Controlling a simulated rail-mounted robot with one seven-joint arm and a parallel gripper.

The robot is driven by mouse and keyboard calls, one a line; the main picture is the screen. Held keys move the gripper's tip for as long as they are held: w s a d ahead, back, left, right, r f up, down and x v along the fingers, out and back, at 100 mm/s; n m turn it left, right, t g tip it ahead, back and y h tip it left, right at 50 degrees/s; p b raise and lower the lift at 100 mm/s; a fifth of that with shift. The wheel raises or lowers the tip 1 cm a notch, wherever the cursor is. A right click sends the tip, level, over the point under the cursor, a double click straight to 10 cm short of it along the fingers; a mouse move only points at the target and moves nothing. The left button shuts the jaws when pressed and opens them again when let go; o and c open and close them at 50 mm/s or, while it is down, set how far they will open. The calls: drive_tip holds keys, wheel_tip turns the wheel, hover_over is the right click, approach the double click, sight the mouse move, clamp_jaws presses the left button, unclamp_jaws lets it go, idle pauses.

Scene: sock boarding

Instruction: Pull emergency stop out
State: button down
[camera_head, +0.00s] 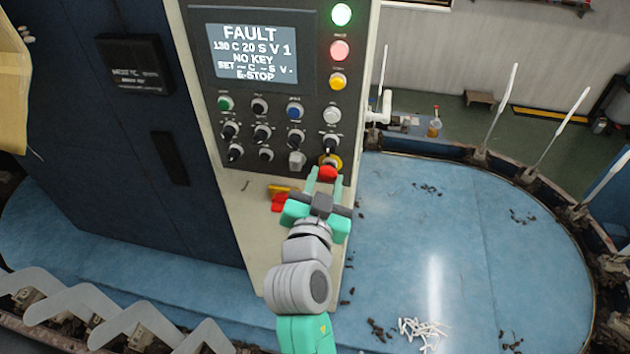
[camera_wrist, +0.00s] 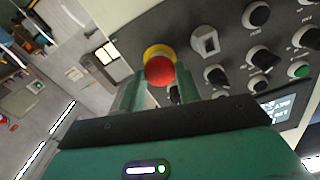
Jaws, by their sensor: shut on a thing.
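The emergency stop is a red mushroom button (camera_head: 328,173) on a yellow ring (camera_head: 334,161) at the lower right of the control panel (camera_head: 212,115). In the wrist view the red button (camera_wrist: 160,69) sits in front of its yellow collar (camera_wrist: 158,50). My gripper (camera_head: 325,180) reaches up to the button, with one green finger on each side of it. In the wrist view my gripper (camera_wrist: 160,82) is shut on the red button. The fingers hide part of its sides. The panel screen (camera_head: 252,53) reads FAULT, NO KEY and E-STOP.
Several knobs (camera_head: 262,132) and a square switch (camera_wrist: 207,41) sit close beside the button. A red and yellow part (camera_head: 280,199) is on the cabinet front, left of my gripper.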

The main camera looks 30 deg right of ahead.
drive_tip(key=c, duration=1)
unclamp_jaws()
drive_tip(key=shift+s, duration=0.1)
drive_tip(key=shift+o, duration=0.2)
drive_tip(key=shift+s+a, duration=0.1)
drive_tip(key=shift+a, duration=0.05)
drive_tip(key=b+v, duration=0.1)
drive_tip(key=v, duration=0.6)
drive_tip(key=shift+s+a+b, duration=0.2)
drive_tip(key=shift+s+b, duration=0.05)
drive_tip(key=shift+b, duration=0.15)
drive_tip(key=s+a+r+n+t+y+p, duration=0.1)
drive_tip(key=a+r+n+t+y+p, duration=0.3)
drive_tip(key=r, duration=0.8)
drive_tip(key=s+a+r+t+p, duration=0.15)
drive_tip(key=a+r, duration=0.35)
drive_tip(key=r, duration=0.7)
drive_tip(key=s+a+r+n+t+y+p, duration=0.2)
drive_tip(key=s+a+r+n+y, duration=0.1)
drive_tip(key=r, duration=0.5)
drive_tip(key=s+a+r+n+t+y+p, duration=0.2)
drive_tip(key=s+a+r+n+t+y, duration=0.1)
drive_tip(key=r, duration=0.5)
drive_tip(key=s+a+y, duration=0.1)
drive_tip(key=s+a, duration=0.1)
drive_tip(key=shift+s+a+n, duration=0.2)
drive_tip(key=shift+a+n, duration=0.1)
drive_tip(key=shift+a, duration=0.05)
